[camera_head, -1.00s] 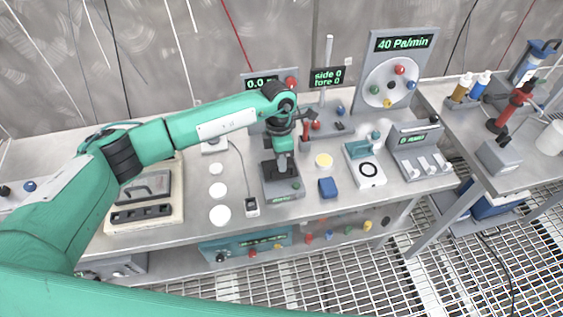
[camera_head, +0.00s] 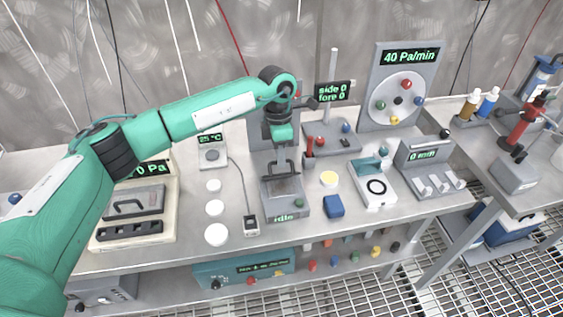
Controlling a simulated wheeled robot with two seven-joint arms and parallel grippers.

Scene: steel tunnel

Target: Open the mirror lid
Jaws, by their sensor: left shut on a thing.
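A grey box instrument (camera_head: 305,207) with a green "idle" readout on its front stands on the bench near the middle. A grey plate with an upright handle, seemingly the lid (camera_head: 288,186), is on its top. My left gripper (camera_head: 284,163) points down over the instrument and is shut on the handle. The fingertips are small and partly hidden by the wrist. I cannot clearly tell whether the lid is lifted. No mirror surface can be made out. My right gripper is not in view.
A grey panel (camera_head: 272,144) stands behind. The bench front edge is close.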

